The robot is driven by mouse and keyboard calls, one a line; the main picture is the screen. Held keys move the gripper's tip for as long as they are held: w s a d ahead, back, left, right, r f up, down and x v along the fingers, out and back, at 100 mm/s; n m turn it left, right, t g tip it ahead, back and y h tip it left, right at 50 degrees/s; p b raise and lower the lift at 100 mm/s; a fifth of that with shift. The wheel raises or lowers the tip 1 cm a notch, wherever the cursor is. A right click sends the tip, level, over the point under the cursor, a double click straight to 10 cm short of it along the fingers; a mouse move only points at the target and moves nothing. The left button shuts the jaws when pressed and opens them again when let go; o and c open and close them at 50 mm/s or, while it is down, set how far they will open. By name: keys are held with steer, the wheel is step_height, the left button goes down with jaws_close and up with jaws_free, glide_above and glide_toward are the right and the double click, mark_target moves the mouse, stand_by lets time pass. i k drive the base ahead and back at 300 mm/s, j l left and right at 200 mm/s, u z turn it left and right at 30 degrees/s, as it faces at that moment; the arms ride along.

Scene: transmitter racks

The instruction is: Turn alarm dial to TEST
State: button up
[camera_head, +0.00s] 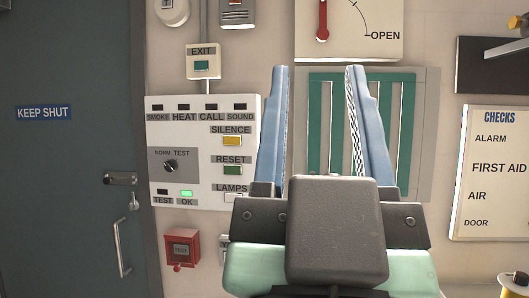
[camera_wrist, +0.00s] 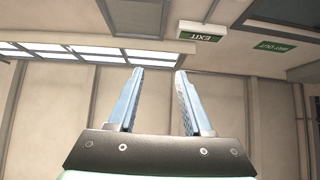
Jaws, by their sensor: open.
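The alarm dial (camera_head: 170,166) is a small black knob on a grey plate marked NORM and TEST, on the white alarm panel (camera_head: 205,111) at the left in the head view. Its pointer is too small to read surely. Below it, the OK lamp (camera_head: 187,193) is lit green and the TEST lamp (camera_head: 162,192) is dark. My gripper (camera_head: 316,70) is open and empty, pointing up, to the right of the panel in the picture. It covers part of the panel's right edge. The wrist view shows the open fingers (camera_wrist: 159,71) against the wall and ceiling; the dial is not in that view.
A dark door (camera_head: 70,150) with a handle stands left of the panel. A red call box (camera_head: 182,248) is below it and an EXIT switch box (camera_head: 203,62) above. A green slatted vent (camera_head: 405,135) is behind my fingers. A CHECKS board (camera_head: 492,205) hangs at right.

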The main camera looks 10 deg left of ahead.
mark_target(171, 165)
steer(key=i+j+z, duration=0.25)
steer(key=i+j, duration=0.2)
steer(key=i+j+z, duration=0.2)
steer(key=i+j, duration=0.2)
steer(key=j, duration=0.25)
